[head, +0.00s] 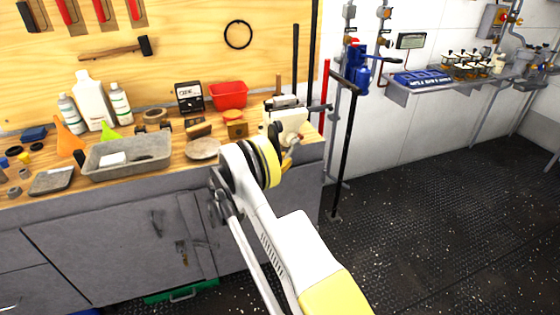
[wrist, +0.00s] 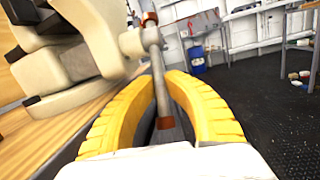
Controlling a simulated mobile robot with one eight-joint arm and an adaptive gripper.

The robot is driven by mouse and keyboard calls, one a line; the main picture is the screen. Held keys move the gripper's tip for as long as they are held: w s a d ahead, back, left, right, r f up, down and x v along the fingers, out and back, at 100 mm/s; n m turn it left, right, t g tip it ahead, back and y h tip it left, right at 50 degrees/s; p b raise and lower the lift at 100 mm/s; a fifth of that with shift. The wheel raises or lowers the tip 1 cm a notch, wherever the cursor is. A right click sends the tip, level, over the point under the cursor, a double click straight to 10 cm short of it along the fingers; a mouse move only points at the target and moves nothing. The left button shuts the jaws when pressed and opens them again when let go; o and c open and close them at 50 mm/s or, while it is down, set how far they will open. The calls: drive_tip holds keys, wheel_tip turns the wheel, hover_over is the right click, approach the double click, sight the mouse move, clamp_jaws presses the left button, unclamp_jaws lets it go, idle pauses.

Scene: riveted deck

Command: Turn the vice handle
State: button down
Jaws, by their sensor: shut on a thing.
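The cream vice (head: 289,117) sits at the right front end of the wooden bench top. It fills the upper left of the wrist view (wrist: 62,62). Its handle (wrist: 172,88) is a thin grey bar with reddish-brown ends, running steeply down through the cream-grey screw head (wrist: 140,40). My gripper (wrist: 165,76) has its two yellow ribbed fingers on either side of the bar, shut on it. In the head view my gripper (head: 290,160) is just in front of the vice, partly hidden by my wrist, and the handle cannot be made out there.
A grey tray (head: 128,166), white bottles (head: 92,100) and a red bin (head: 229,95) stand on the bench to the left. Tall bars (head: 345,140) stand just right of the vice. The dark studded floor (head: 440,190) is open to the right.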

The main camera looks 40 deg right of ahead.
drive_tip(key=shift+d+f+h, duration=0.15)
drive_tip(key=shift+d+h, duration=0.3)
drive_tip(key=shift+h, duration=0.25)
drive_tip(key=c, duration=1.7)
unclamp_jaws()
drive_tip(key=shift+f, duration=0.1)
drive_tip(key=shift+c, duration=0.2)
drive_tip(key=v, duration=1.2)
